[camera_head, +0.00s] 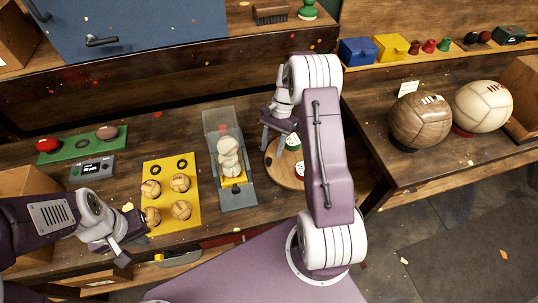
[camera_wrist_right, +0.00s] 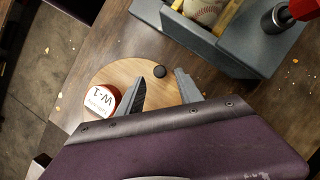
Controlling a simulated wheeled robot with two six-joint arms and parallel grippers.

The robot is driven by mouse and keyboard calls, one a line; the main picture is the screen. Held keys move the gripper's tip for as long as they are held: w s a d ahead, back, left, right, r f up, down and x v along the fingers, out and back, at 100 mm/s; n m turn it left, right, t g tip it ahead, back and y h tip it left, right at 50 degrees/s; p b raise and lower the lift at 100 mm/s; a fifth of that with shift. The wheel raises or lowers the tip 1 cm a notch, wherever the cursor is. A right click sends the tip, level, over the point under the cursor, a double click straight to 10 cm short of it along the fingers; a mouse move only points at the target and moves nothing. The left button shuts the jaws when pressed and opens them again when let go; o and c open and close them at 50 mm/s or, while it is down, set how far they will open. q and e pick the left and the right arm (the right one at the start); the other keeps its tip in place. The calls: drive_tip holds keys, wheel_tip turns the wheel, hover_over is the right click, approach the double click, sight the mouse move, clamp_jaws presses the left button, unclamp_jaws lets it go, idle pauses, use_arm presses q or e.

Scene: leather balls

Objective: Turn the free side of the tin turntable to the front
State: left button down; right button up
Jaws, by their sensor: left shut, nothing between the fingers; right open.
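The tin turntable (camera_head: 284,179) is a round wooden disc on the bench, partly hidden by my right arm in the head view. Tins with white labels, one green (camera_head: 293,143) and one red (camera_head: 300,169), show on its right side. My left gripper (camera_head: 122,257) is shut and empty at the front left.
A grey ball holder (camera_head: 239,198) stands just left of the turntable. A yellow tray (camera_head: 165,222) with several small balls lies further left. Two large leather balls, one brown (camera_head: 420,119) and one cream (camera_head: 482,106), sit on the right bench.

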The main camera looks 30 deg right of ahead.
sight(269, 159)
drive_tip(key=x, duration=0.4)
clamp_jaws()
drive_tip(key=shift+r, duration=0.1)
idle(1.3)
